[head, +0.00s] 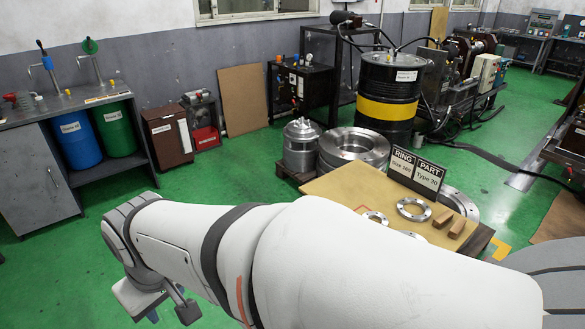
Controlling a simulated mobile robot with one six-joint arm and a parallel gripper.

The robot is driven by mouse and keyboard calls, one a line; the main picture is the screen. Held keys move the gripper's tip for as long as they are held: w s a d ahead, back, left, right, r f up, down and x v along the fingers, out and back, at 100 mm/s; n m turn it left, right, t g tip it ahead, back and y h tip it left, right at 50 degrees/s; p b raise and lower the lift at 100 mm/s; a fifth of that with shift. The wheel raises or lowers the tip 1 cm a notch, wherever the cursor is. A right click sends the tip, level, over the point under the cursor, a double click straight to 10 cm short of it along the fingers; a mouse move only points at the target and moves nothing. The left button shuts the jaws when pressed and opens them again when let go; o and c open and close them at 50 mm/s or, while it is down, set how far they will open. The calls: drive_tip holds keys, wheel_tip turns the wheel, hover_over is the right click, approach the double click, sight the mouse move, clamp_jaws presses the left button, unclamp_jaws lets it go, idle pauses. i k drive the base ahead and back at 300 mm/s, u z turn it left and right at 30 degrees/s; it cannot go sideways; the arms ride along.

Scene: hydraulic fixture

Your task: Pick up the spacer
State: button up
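A wooden-topped table (335,186) in the head view holds several small parts. A flat metal ring with holes (414,209) lies on it, with another ring (376,217) to its left, partly hidden by my arm. Two brown blocks, one (443,218) beside the other (457,228), lie to the right of the rings. I cannot tell for sure which of these parts is the spacer. My white arm crosses the front of the picture and hides the table's near part. Its wrist is low at the left, away from the table. I cannot make out any gripper fingers.
A sign reading RING and PART (416,172) stands on the table. Large metal rings (353,148) and a metal cylinder part (300,146) stand behind it. A black and yellow drum (389,95) is farther back. Green floor is free at the left.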

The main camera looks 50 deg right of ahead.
sight(453, 232)
drive_tip(key=i, duration=1.45)
drive_tip(key=z, duration=3.85)
drive_tip(key=i, duration=1.65)
